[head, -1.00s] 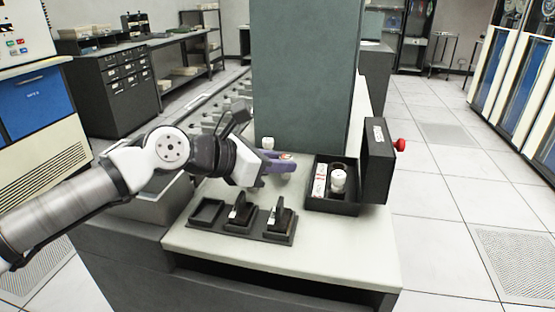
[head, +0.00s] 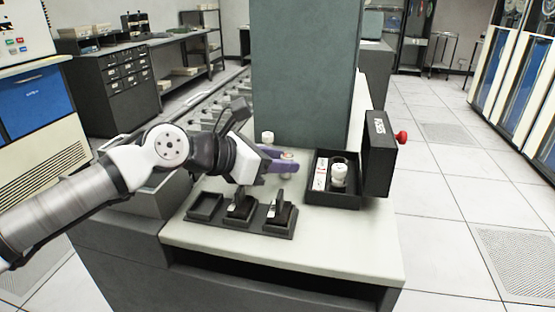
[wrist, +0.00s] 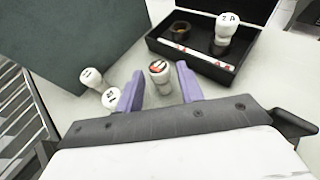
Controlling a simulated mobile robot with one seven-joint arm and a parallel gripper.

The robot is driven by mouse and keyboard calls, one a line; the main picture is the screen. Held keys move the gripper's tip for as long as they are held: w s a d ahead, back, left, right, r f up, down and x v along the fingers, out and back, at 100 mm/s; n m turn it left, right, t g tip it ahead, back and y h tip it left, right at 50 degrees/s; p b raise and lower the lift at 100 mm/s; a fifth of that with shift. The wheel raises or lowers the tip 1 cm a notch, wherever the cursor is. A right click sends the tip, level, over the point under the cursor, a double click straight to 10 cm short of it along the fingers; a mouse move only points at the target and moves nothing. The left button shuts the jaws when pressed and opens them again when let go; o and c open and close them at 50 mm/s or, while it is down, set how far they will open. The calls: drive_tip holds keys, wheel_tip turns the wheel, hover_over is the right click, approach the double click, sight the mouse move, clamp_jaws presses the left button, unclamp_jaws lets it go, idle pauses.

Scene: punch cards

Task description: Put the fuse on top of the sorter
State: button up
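A white fuse with a red-marked cap (wrist: 159,72) stands between the two purple fingers of my gripper (wrist: 160,80) in the wrist view. The fingers are apart, with a narrow gap on each side of the fuse. In the head view my gripper (head: 283,163) is low over the pale top of the machine, which I take as the sorter (head: 330,245); the fingers largely hide that fuse.
An open black fuse box (head: 347,204) stands right of my gripper, holding a white fuse (head: 339,175) and a label strip; its raised lid (head: 378,160) has a red knob (head: 402,136). A green cabinet (head: 305,70) rises behind. A black compartment tray (head: 266,232) lies in front.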

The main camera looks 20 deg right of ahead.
drive_tip(key=shift+o, duration=0.4)
drive_tip(key=shift+f, duration=0.15)
drive_tip(key=shift+r+p, duration=0.55)
drive_tip(key=shift+p, duration=0.2)
drive_tip(key=shift+a+r+p, duration=0.15)
drive_tip(key=shift+r+p, duration=0.15)
drive_tip(key=b+v, duration=0.2)
drive_tip(key=v, duration=0.9)
drive_tip(key=shift+a, duration=0.3)
